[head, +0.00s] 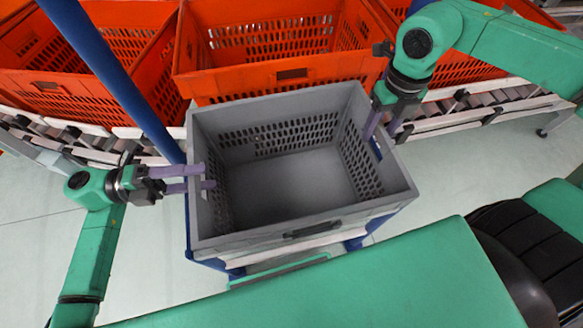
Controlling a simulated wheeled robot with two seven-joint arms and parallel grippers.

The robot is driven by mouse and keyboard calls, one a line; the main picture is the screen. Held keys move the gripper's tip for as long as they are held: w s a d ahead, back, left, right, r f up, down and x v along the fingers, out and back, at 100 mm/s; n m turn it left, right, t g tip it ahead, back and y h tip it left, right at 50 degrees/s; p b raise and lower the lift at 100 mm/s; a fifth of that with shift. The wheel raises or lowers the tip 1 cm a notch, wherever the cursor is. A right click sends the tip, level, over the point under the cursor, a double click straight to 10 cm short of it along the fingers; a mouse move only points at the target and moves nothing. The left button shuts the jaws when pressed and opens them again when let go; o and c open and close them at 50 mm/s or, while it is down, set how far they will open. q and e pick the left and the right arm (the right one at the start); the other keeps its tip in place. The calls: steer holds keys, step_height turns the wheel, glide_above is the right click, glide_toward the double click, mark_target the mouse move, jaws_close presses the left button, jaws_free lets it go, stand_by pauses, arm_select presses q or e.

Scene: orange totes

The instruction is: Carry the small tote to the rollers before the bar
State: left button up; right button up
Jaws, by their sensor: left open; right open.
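The small tote (297,226) is grey, empty and open at the top, with slotted walls. It stands on a stand with blue legs, directly in front of my body. My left gripper (205,177) is open at the tote's left wall, its purple fingers level with the upper part of that wall. My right gripper (380,132) is open at the tote's right wall, near the far right corner, its fingers pointing down at the rim. I cannot tell whether either gripper touches the tote. The rollers (470,108) run behind the tote in a curved conveyor with pale rails.
Several large orange totes (290,78) stand on the conveyor behind the grey tote. A blue bar (110,75) slants across the left of the view, in front of the orange totes. Pale floor (450,170) is clear at the right.

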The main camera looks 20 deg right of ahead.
arm_select(q)
steer(key=shift+c, duration=0.3)
arm_select(e)
steer(key=shift+c, duration=0.3)
arm_select(q)
steer(key=c, duration=0.5)
arm_select(e)
steer(key=c, duration=0.5)
arm_select(q)
jaws_close()
arm_select(e)
jaws_close()
steer(key=shift+d, duration=0.1)
